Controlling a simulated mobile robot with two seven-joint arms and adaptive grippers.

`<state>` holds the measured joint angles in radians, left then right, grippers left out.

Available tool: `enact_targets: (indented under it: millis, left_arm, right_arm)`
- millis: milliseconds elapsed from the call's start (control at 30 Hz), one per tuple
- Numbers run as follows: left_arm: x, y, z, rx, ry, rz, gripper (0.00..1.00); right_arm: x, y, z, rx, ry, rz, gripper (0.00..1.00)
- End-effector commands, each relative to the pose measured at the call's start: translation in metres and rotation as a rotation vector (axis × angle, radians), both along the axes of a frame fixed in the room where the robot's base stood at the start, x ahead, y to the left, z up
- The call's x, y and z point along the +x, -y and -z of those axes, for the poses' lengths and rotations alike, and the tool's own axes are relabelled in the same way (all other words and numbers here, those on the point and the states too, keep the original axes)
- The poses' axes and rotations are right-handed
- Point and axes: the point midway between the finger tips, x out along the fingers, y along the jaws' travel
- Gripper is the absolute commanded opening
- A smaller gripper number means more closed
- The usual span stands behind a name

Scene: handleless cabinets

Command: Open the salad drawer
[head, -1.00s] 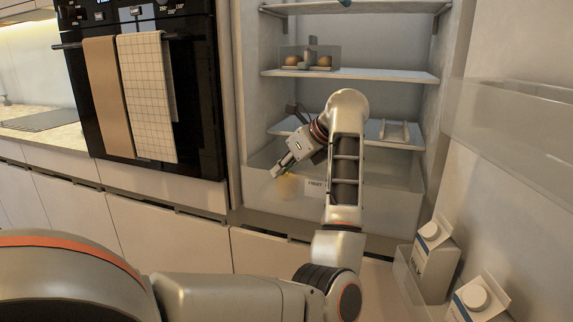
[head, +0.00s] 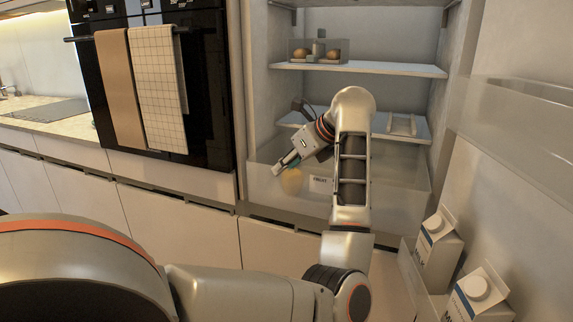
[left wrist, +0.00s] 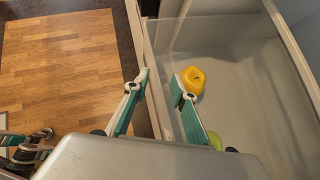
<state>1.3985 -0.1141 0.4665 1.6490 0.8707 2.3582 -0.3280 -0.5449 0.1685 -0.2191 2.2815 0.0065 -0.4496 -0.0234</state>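The salad drawer (head: 395,200) is a clear bin at the bottom of the open fridge, with a label reading "FRUIT" or similar. It appears in or close to its place under the lowest shelf. My left gripper (head: 276,169) is at the left part of its front wall. In the left wrist view, the fingers of my left gripper (left wrist: 160,80) are apart, one on each side of the front wall's top edge (left wrist: 150,45). Contact cannot be told. A yellow pepper-like item (left wrist: 193,79) and a green one (left wrist: 215,140) lie inside. Part of my right gripper (left wrist: 30,148) seems to show at the lower left.
Fridge shelves (head: 360,68) are above the drawer, one with an egg box (head: 314,51). The fridge door (head: 515,130) stands open at the right, with milk cartons (head: 437,248) in its rack. An oven (head: 205,95) is at the left. Wooden floor (left wrist: 70,75) is clear before the drawer.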

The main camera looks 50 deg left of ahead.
Motion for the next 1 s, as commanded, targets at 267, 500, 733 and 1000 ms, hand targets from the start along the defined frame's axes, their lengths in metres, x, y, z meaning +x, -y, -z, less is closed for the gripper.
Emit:
enact_targets:
  millis: [267,500,733,1000]
  left_arm:
    - [0.000,0.000,-0.002,0.002,0.002,-0.001,0.25]
    - [0.004,0.018,-0.019,0.001,0.005,0.001,0.25]
    - [0.007,0.043,-0.044,0.001,0.003,0.001,0.25]
    - [0.008,0.053,-0.054,0.001,0.001,-0.001,0.25]
  right_arm:
    - [0.003,-0.001,-0.002,0.001,0.009,-0.004,0.29]
    - [0.002,-0.001,-0.002,0.001,0.007,-0.002,0.29]
    - [0.002,-0.001,-0.002,0.001,0.006,-0.001,0.29]
    - [0.002,-0.001,-0.002,0.002,0.005,-0.001,0.29]
